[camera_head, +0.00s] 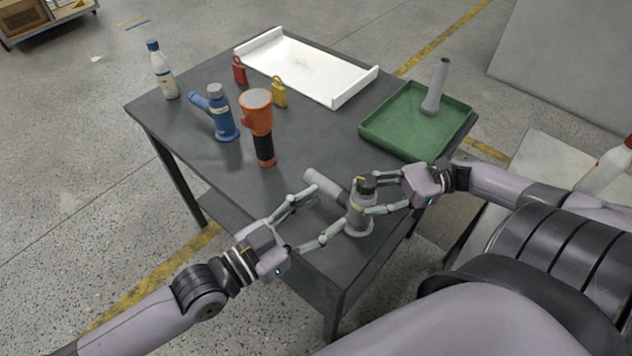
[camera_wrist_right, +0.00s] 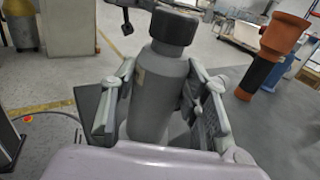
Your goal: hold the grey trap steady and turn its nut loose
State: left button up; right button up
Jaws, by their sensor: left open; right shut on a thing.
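The grey trap (camera_head: 356,214) stands upright near the table's front corner, with its side pipe (camera_head: 325,186) pointing to the back left. Its dark nut (camera_head: 366,186) sits on top; the right wrist view shows the black ribbed nut (camera_wrist_right: 173,27) above the grey body (camera_wrist_right: 155,95). My right gripper (camera_head: 368,196) comes from the right and is shut on the trap's body, one finger on each side, below the nut. My left gripper (camera_head: 330,207) is open and empty at the trap's left, its fingertips close to the pipe and body. Whether they touch is unclear.
Behind stand an orange-black flashlight (camera_head: 258,120), a blue trap-like piece (camera_head: 222,120), a red padlock (camera_head: 239,70), a yellow padlock (camera_head: 279,93) and a bottle (camera_head: 162,70). A white tray (camera_head: 335,98) lies at the back; a green tray (camera_head: 385,141) holds a grey piece (camera_head: 436,90).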

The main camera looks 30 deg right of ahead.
pick_arm(q)
jog(key=shift+a, duration=0.3)
pick_arm(e)
jog(key=o, duration=1.3)
jog(key=shift+o, duration=0.2)
